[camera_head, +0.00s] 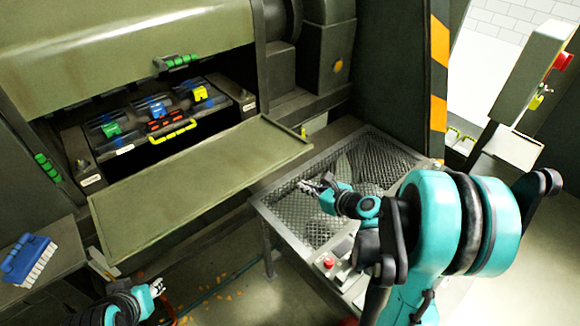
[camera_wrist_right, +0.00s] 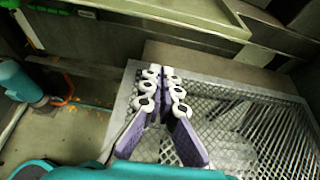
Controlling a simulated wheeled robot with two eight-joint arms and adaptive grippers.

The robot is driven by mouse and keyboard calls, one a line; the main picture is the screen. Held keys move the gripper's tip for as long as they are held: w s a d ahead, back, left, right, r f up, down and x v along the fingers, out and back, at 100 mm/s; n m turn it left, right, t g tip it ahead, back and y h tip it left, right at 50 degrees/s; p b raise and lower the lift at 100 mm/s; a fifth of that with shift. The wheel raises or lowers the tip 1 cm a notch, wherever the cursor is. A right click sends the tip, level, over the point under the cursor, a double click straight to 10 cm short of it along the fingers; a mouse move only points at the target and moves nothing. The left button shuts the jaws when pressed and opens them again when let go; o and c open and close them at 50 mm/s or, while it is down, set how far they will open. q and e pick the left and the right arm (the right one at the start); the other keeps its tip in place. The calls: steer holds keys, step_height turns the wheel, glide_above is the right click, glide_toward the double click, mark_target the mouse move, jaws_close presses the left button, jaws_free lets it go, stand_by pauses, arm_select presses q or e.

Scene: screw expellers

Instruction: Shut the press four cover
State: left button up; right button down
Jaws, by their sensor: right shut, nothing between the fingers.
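An olive-green press shows in the head view with its front open. A flat olive cover panel (camera_head: 200,185) is swung down and out from the opening. A curved olive hood (camera_head: 130,45) with a green handle (camera_head: 177,61) is above; no label shows which is press four. My right gripper (camera_head: 308,187) is shut and empty, over the mesh table, to the right of the panel's right end and apart from it. Its fingers also show in the right wrist view (camera_wrist_right: 163,75). My left gripper (camera_head: 157,287) is low at the bottom left, below the panel; its fingers are too small to read.
Inside the opening is a tray with a yellow handle (camera_head: 172,132) and several coloured blocks. A mesh-topped table (camera_head: 285,205) with a red button (camera_head: 329,262) stands below my right arm. A blue brush (camera_head: 27,258) lies at left. A striped post (camera_head: 440,60) stands at right.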

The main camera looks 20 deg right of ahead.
steer(key=b+x, duration=0.3)
steer(key=x, duration=0.6)
steer(key=r, duration=0.1)
steer(key=w+r, duration=0.1)
steer(key=r, duration=0.1)
steer(key=shift+a+r, duration=0.2)
steer(key=shift+r, duration=0.05)
steer(key=shift+r, duration=0.1)
